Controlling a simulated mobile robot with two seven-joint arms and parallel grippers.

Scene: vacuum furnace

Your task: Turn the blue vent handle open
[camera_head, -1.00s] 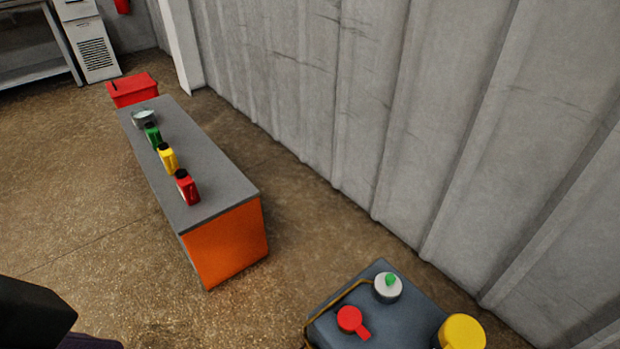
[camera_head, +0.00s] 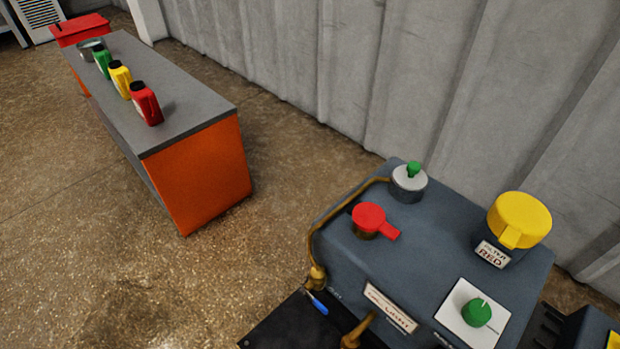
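The blue vent handle (camera_head: 317,303) is a small blue lever at the lower middle of the head view. It sits by a brass fitting at the foot of a curved brass pipe, at the left front edge of a dark grey machine (camera_head: 440,240). The handle slants down to the right. Neither of my grippers shows in the view, so nothing is seen touching the handle.
On the machine are a red handle (camera_head: 370,219), a white gauge with a green knob (camera_head: 409,182), a yellow cap (camera_head: 520,218) and a green dial (camera_head: 477,312). An orange bench (camera_head: 200,175) with several bottles stands left. Open floor lies between. A ribbed wall is behind.

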